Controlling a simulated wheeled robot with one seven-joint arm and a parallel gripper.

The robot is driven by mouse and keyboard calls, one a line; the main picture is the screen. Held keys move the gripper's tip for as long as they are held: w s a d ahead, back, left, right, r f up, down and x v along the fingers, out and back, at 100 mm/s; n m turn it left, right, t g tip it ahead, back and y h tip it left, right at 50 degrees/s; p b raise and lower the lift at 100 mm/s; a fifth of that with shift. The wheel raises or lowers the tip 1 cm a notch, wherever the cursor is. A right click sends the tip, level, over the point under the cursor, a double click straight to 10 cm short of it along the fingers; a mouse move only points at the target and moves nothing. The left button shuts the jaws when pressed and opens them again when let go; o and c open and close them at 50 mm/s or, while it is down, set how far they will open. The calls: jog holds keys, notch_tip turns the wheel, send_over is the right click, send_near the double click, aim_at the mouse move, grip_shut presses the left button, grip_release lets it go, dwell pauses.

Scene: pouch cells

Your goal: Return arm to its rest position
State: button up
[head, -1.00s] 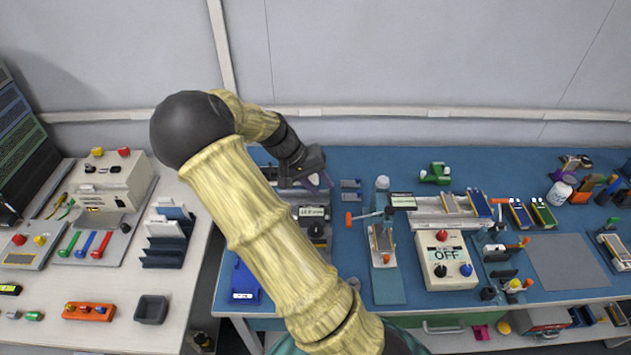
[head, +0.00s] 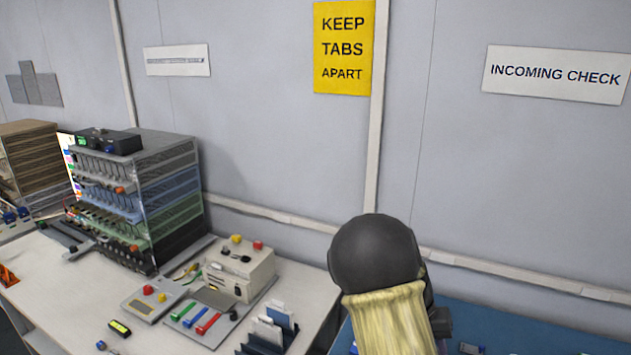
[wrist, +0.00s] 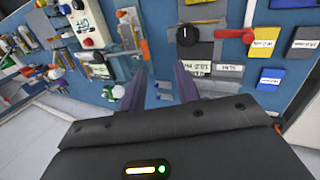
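My arm shows at the bottom of the head view, with its black elbow joint and pale yellow link in front of the wall and the edge of the blue bench (head: 490,325). My gripper is out of the head view. In the wrist view my gripper (wrist: 162,85) shows two purple-grey fingers standing well apart, with nothing between them. Beyond the fingers lies the blue bench (wrist: 160,50), seen tilted. The fingers appear clear of the bench items.
In the head view a rack (head: 135,200) and a beige box with coloured knobs (head: 240,270) stand on the white table (head: 60,300). In the wrist view a grey device with a black knob (wrist: 190,38) and a red-handled part (wrist: 235,34) are on the bench.

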jog(key=s+a+r+n+t+y, duration=0.2)
jog(key=s+a, duration=0.4)
jog(key=s+a+r+n+t+y, duration=0.2)
jog(key=s+a, duration=0.4)
jog(key=shift+s+r+n+t, duration=0.15)
jog(key=shift+r+n+t, duration=0.2)
jog(key=shift+n+t, duration=0.05)
jog(key=shift+a, duration=0.1)
